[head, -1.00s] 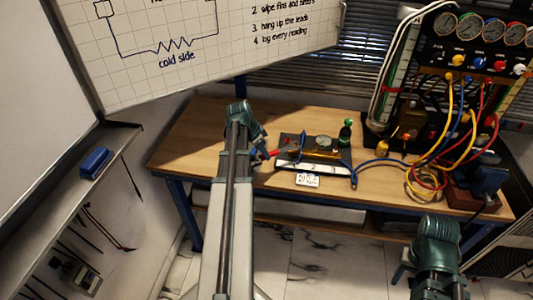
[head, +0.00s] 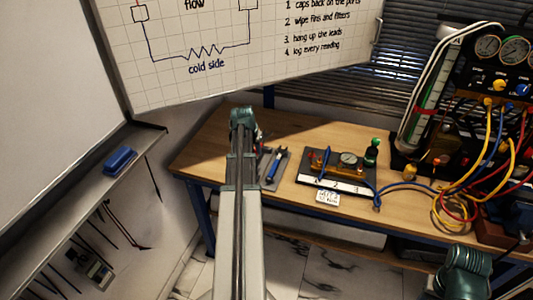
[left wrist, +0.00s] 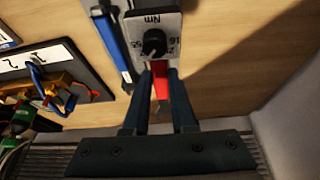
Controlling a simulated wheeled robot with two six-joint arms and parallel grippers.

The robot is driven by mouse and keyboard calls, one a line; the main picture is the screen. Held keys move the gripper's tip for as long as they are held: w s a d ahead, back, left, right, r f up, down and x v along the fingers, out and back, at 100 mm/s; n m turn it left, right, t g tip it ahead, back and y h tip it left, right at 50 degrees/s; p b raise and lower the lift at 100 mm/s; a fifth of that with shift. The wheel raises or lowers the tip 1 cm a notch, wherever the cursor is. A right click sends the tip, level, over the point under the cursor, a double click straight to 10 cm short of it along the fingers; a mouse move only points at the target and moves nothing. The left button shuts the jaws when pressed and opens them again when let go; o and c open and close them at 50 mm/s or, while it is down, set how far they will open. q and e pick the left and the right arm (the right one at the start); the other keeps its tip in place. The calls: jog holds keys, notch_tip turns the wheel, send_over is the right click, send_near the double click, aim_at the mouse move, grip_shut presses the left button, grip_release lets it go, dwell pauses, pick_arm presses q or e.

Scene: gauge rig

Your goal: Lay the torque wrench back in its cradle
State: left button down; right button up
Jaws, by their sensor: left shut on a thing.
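My left gripper (left wrist: 159,73) is shut on a red part, which I take to be the torque wrench's handle (left wrist: 161,85). A pale plate with a black dial marked Nm (left wrist: 153,40) shows at its fingertips; I cannot tell how it joins the red part. In the head view my left wrist hides most of the gripper; a bit of red (head: 258,132) shows beside it. Below it lies a grey tray (head: 284,156), possibly the cradle, with a blue-handled tool (head: 272,167), also in the left wrist view (left wrist: 113,45).
A dark plate with a brass manifold and gauge (head: 347,160) stands right of the tray, with a blue hose (head: 402,185). A gauge panel (head: 500,75) and coiled hoses fill the right. Bare wood lies at the bench's left (head: 205,150).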

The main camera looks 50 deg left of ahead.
pick_arm(q)
jog(key=shift+a, duration=0.15)
jog(key=shift+f, duration=0.1)
jog(key=shift+f+b, duration=2.6)
jog(key=shift+b, duration=0.1)
jog(key=shift+f+b, duration=0.75)
jog(key=c, duration=0.7)
grip_release()
jog(key=shift+o, duration=0.2)
jog(key=shift+s+r, duration=0.1)
jog(key=shift+r, duration=0.1)
jog(key=p+v, duration=1.2)
jog(key=v, duration=0.1)
jog(key=shift+s+r+p, duration=0.15)
jog(key=shift+r+p, duration=0.05)
jog(key=shift+p, duration=0.2)
